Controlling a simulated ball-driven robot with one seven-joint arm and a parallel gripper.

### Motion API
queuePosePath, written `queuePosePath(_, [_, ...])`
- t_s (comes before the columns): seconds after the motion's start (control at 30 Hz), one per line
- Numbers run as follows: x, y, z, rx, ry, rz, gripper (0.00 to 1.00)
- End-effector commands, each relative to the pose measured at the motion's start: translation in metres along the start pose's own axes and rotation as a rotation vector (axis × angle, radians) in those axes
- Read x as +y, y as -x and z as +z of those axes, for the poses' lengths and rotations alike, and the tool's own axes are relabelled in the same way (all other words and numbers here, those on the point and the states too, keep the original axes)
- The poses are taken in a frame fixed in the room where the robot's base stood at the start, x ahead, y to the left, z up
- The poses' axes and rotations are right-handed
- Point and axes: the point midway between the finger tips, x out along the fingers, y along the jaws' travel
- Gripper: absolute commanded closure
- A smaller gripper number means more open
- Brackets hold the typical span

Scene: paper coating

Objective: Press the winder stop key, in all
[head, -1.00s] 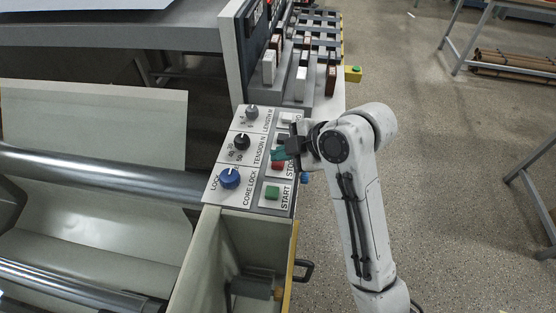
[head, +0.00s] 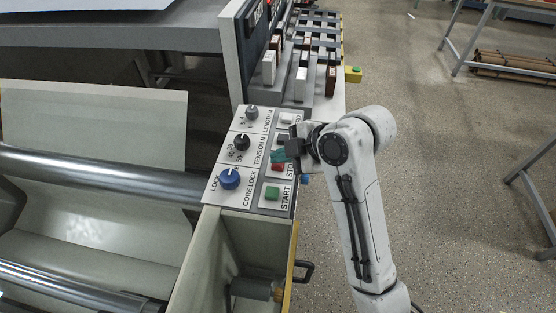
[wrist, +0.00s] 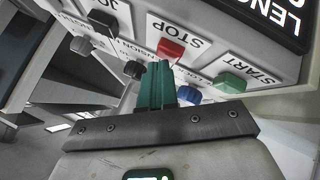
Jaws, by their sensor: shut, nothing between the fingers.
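The stop key is a red square button on a white plate lettered STOP; in the head view its red top (head: 278,168) shows just below my fingertips. In the wrist view the red key (wrist: 171,49) stands just beyond my fingertips, slightly to their right. My gripper (head: 278,156) has teal fingers, shut together and empty; they also show in the wrist view (wrist: 157,80). The fingers are over the panel, close to the key's edge. I cannot tell whether they touch it.
The green start key (head: 272,193) lies nearer on the same panel. A black key (wrist: 103,20) is on the other side of the stop key. Blue (head: 229,178) and black (head: 242,142) knobs stand to the left. Open floor lies right of the machine.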

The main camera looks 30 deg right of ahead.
Motion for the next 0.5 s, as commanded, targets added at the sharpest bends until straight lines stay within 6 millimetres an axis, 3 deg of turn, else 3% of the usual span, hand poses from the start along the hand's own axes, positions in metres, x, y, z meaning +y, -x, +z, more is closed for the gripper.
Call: queuePosePath(0.5, [0.0080,0.0111,-0.0080,0.000,0.000,0.000,1.00])
